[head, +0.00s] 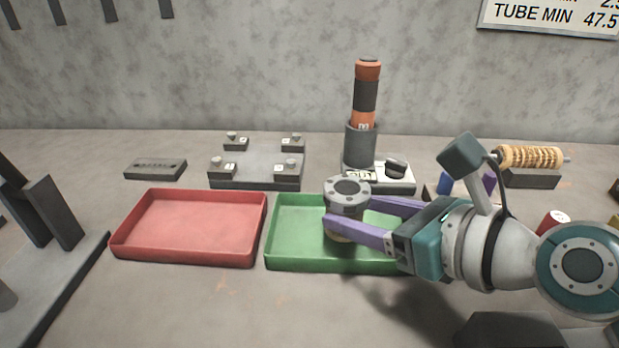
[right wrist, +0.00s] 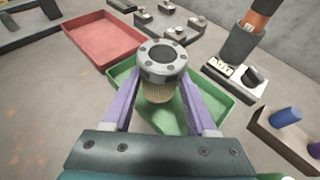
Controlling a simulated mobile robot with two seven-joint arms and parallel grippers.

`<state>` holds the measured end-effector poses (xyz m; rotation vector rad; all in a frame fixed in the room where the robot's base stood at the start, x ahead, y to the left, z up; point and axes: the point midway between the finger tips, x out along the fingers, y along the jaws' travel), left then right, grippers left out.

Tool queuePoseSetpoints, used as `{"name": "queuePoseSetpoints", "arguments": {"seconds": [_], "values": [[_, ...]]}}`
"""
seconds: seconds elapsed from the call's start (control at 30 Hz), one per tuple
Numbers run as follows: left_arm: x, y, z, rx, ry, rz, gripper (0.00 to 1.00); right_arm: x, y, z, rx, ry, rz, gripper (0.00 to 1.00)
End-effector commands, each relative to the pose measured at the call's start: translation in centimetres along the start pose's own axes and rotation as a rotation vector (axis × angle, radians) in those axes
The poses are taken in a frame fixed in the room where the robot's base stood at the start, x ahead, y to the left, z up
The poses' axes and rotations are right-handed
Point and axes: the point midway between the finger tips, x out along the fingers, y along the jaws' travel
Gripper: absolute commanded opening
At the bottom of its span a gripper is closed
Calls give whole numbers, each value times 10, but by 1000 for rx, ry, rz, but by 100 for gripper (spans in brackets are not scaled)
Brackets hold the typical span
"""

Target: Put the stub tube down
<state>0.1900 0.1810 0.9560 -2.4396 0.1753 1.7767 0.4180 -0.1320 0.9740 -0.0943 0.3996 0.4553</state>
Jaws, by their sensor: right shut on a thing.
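The stub tube (head: 346,190) is a short cylinder with a grey flanged top and a tan lower part. My right gripper (head: 335,226) is shut on it, one purple finger on each side. The tube is upright over the green tray (head: 293,262). In the right wrist view the stub tube (right wrist: 162,62) sits between the fingertips, with the green tray (right wrist: 226,95) around and beneath it. I cannot tell whether its lower end touches the tray floor. My left gripper is not in view.
An empty red tray (head: 190,223) stands to the left of the green one. Behind are a grey fixture plate (head: 256,183) with several clamps, a tall orange and black tube (head: 366,95) in a grey holder, and a ribbed tan roll (head: 530,157) on a stand.

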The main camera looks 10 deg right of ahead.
Motion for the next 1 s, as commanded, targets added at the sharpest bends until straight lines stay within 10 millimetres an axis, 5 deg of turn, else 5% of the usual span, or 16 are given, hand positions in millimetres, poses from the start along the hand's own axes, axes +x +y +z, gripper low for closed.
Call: {"name": "queuePoseSetpoints", "arguments": {"seconds": [0.2,0.63,0.67,0.9,1.0], "values": [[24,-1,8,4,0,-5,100,15,-1,-34,-2,1,-1,0],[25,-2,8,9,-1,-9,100,17,0,-38,1,0,-1,0],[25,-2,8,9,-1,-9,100,16,0,-39,1,1,-1,59],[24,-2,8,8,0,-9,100,16,0,-38,0,2,0,86],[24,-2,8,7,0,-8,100,16,0,-38,0,2,0,88]]}}
